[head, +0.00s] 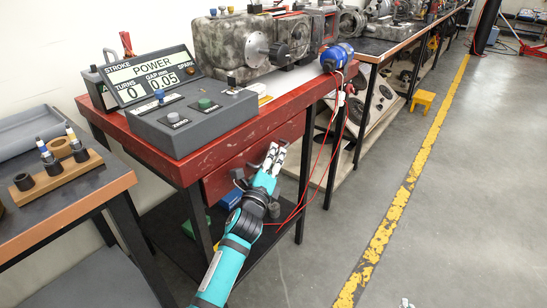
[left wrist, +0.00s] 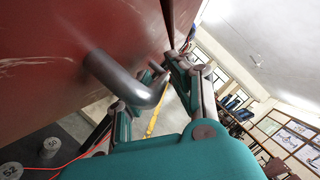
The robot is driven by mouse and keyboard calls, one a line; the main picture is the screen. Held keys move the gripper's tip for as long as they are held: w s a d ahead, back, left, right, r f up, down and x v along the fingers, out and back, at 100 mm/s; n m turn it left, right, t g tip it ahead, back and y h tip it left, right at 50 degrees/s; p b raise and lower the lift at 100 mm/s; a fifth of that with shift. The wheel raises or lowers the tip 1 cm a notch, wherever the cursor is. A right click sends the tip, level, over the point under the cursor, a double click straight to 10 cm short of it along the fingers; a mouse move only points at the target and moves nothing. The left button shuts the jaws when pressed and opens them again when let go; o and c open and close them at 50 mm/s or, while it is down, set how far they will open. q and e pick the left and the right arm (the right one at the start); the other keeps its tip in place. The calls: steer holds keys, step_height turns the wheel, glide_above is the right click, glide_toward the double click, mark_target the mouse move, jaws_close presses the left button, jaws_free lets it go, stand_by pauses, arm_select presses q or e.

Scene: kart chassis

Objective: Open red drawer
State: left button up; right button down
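The red drawer (head: 222,182) sits under the red workbench top in the head view, and its front looks closed. Its front fills the upper left of the left wrist view (left wrist: 50,45). A grey bent bar handle (left wrist: 118,75) sticks out from it. My left gripper (head: 275,152) is at the drawer front; in the left wrist view its fingers (left wrist: 164,72) stand apart, with the handle's bent end near the gap between them. I cannot tell whether they touch the handle. Only a small tip, probably of my right gripper (head: 407,303), shows at the bottom edge.
A grey control box (head: 190,115) with a "POWER" sign stands on the red workbench (head: 225,135). A lower shelf holds weights. A wooden-edged table (head: 80,205) is at left. The floor at right is free.

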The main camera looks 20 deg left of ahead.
arm_select(q)
steer(key=shift+w, duration=0.2)
arm_select(e)
steer(key=shift+r, duration=0.1)
arm_select(q)
steer(key=shift+c, duration=0.3)
jaws_close()
steer(key=shift+d, duration=0.1)
